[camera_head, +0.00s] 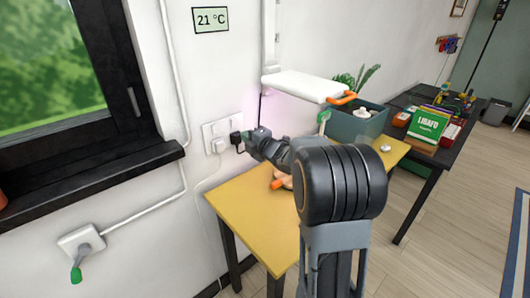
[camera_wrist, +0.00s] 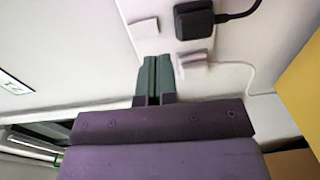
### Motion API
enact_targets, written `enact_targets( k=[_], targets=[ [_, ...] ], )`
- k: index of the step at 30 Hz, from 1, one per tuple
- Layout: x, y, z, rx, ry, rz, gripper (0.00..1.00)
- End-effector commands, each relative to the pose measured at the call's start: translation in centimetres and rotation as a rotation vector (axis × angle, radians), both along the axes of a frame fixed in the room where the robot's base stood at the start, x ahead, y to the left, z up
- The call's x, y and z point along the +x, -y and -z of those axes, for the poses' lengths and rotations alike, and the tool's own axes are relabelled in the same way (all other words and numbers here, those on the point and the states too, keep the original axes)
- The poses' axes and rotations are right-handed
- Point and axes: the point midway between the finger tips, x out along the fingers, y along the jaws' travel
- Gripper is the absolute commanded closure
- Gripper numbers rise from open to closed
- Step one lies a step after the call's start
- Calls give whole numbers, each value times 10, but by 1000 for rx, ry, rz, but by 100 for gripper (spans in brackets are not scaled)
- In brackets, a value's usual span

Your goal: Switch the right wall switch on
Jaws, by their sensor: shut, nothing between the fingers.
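A white wall plate (camera_head: 222,130) is on the wall under the temperature display. Two pale switches seem to sit in its top row, with plugs below. The right wall switch (camera_head: 236,121) is the square one above the black plug; it also shows in the wrist view (camera_wrist: 143,27), above the fingertips in the picture. Whether it is on or off is too small to tell. My gripper (camera_head: 247,137) is shut and empty, near the plate's right side. In the wrist view its dark green fingers (camera_wrist: 155,62) point at the plate and hide part of it. Contact cannot be told.
A black plug (camera_wrist: 195,20) with a cable and a white plug (camera_wrist: 193,60) sit beside the switches. A yellow table (camera_head: 240,215) stands below. A white lamp (camera_head: 303,85) hangs above a planter (camera_head: 352,124). A black window sill (camera_head: 90,180) juts out at left.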

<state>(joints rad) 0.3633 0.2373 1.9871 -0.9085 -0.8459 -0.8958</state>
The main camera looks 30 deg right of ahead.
Motion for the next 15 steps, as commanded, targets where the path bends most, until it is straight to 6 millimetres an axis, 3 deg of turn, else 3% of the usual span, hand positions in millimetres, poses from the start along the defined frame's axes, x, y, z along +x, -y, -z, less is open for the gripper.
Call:
enact_targets(
  k=[6, 15],
  targets=[
    [-42, 20, 5, 0, 0, 16, 100],
    [-73, 26, 9, 1, 0, 12, 100]
  ],
)
